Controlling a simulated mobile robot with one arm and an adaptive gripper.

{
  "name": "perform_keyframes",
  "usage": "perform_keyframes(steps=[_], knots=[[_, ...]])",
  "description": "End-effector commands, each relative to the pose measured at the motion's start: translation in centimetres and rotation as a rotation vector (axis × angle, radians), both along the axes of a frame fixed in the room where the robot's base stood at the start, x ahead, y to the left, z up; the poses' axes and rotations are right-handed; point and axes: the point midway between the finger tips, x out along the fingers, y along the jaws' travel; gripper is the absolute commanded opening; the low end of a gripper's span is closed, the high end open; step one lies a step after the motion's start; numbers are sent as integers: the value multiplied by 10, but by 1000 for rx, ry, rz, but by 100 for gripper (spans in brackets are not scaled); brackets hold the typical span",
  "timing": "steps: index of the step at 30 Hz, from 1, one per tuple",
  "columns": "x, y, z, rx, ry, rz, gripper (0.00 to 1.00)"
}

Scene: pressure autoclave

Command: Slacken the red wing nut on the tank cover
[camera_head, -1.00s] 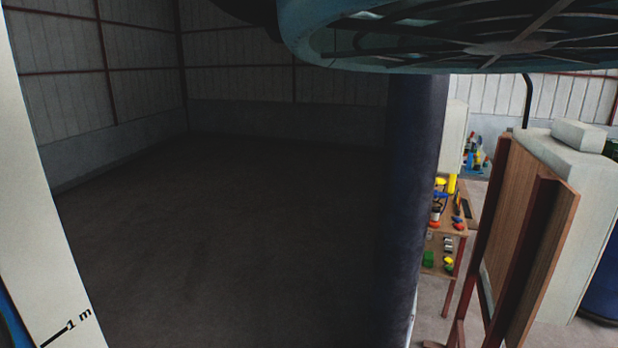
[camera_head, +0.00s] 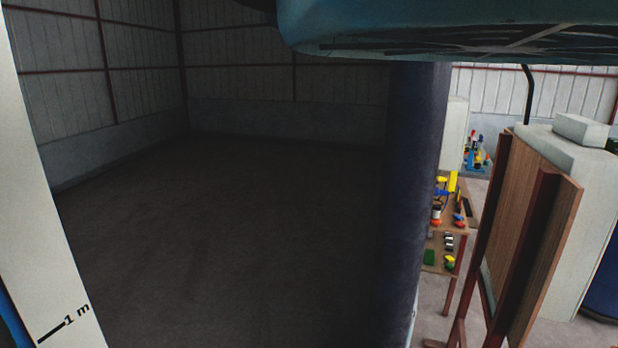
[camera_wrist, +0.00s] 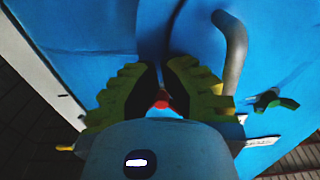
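In the wrist view, a small red part (camera_wrist: 161,101), probably the red wing nut, shows low in the gap between my gripper's two fingers. My gripper (camera_wrist: 162,70) has yellow-green ribbed fingers with dark inner pads. A narrow gap is visible between them, with blue behind it. The fingers and palm hide most of the red part. I cannot tell whether the pads touch it. The blue surface (camera_wrist: 90,22) behind is probably the tank cover. The head view does not show my gripper or the red part.
In the wrist view, a grey bent handle (camera_wrist: 236,50) rises close to the right finger, and a green wing-shaped part (camera_wrist: 274,101) sits farther right. In the head view, a wooden board (camera_head: 520,220) and a bench with colourful items (camera_head: 445,240) stand right; the middle floor is open.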

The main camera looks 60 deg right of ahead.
Motion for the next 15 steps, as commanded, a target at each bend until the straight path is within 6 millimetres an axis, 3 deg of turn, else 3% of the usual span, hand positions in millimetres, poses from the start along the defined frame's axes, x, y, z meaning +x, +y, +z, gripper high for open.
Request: perform_keyframes(steps=[15], knots=[[0, -1, 4, 0, 0, -1, 0]])
